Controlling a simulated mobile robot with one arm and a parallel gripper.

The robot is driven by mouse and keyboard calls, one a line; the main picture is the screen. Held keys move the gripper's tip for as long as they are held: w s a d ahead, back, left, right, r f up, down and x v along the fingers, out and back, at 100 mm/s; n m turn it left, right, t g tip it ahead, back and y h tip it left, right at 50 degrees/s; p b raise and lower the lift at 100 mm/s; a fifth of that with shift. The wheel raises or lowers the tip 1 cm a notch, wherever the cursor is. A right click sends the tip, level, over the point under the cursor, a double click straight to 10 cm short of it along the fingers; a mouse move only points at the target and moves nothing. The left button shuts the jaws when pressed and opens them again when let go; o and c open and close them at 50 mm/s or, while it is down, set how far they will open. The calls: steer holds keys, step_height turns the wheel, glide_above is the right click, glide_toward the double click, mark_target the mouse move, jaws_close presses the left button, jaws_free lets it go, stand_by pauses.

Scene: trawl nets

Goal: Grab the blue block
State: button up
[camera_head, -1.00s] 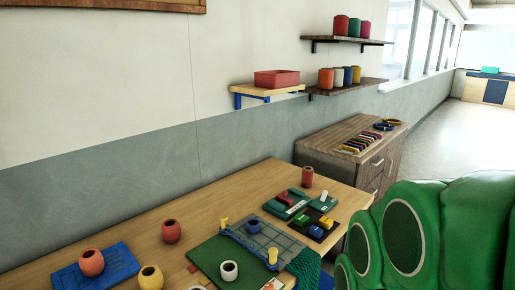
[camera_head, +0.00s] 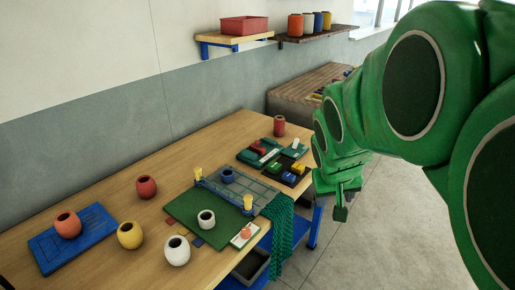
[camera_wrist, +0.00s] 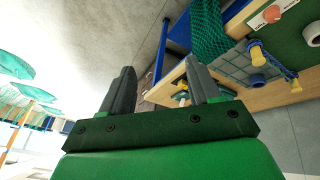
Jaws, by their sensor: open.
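A small blue block (camera_head: 276,168) sits with yellow and green blocks on a dark tray (camera_head: 303,183) at the right end of the wooden table. The blocks are small here and their edges are hard to separate. My gripper (camera_head: 343,212) is to the right of the table, beyond its edge, apart from the tray and empty. In the wrist view, its two grey fingers (camera_wrist: 163,82) stand wide apart. The right finger partly hides the table corner and the small coloured pieces behind it, and I cannot make out the blue block there.
A green board with a net frame (camera_head: 215,218), several pots and a blue board (camera_head: 75,245) occupy the table. A green net (camera_head: 280,222) hangs over the front edge. A red pot (camera_head: 279,126) stands behind the tray. Floor right of the table is clear.

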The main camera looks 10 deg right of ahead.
steer(key=w+d+n+t, duration=0.25)
steer(key=w+d, duration=0.35)
steer(key=w, duration=0.8)
steer(key=w+d+n+t, duration=0.1)
steer(key=w+d+t, duration=0.45)
steer(key=w, duration=0.85)
steer(key=n+y, duration=0.5)
steer(key=y, duration=0.3)
glide_toward(292, 176)
steer(key=w+d+r, duration=0.5)
steer(key=w, duration=0.3)
steer(key=s+a+f+n+g+y, duration=0.25)
steer(key=a+f+y, duration=0.2)
steer(key=f, duration=0.25)
steer(key=shift+m+h, duration=0.25)
steer(key=shift+m, duration=0.25)
steer(key=shift+s+a+x, duration=0.1)
steer(key=shift+x, duration=1.05)
steer(key=shift+s+a+x, duration=0.1)
steer(key=shift+a+x, duration=0.05)
steer(key=shift+x, duration=1)
steer(key=shift+s+a+x, duration=0.1)
steer(key=shift+x, duration=1.1)
steer(key=shift+r, duration=0.1)
steer(key=shift+c, duration=0.2)
